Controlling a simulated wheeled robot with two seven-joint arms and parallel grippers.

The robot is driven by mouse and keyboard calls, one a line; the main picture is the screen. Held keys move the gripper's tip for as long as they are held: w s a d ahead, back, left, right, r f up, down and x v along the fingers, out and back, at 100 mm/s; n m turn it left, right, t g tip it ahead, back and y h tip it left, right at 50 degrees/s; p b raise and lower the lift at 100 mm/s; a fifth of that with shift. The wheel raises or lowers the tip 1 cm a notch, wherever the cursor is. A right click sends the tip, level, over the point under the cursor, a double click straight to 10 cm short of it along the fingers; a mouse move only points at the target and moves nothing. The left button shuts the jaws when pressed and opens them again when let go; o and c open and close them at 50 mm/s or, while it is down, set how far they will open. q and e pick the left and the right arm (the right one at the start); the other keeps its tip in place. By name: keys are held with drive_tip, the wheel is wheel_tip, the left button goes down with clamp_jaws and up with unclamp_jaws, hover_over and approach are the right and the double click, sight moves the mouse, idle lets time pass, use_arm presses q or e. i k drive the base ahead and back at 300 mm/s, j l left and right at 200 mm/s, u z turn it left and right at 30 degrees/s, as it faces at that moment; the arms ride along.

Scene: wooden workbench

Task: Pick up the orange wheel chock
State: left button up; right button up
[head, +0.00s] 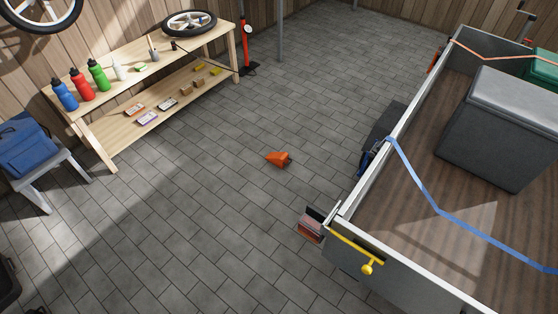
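The orange wheel chock (279,158) lies on the grey tiled floor near the middle of the head view. It is a small wedge with a dark part at its right end. Nothing touches it and open floor surrounds it. Neither of my grippers shows in the head view.
A wooden workbench (160,72) with bottles and a wheel stands at the upper left. A blue bag (27,150) sits on a stool (48,176) at the left. A trailer (360,208) with a grey box (505,130) fills the right side. The floor between is clear.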

sight(281, 159)
drive_tip(key=i+j+u, duration=0.1)
drive_tip(key=i+j, duration=0.2)
drive_tip(key=i+j+u, duration=0.15)
drive_tip(key=i, duration=0.35)
drive_tip(key=i+j+u, duration=0.1)
drive_tip(key=i+j, duration=0.25)
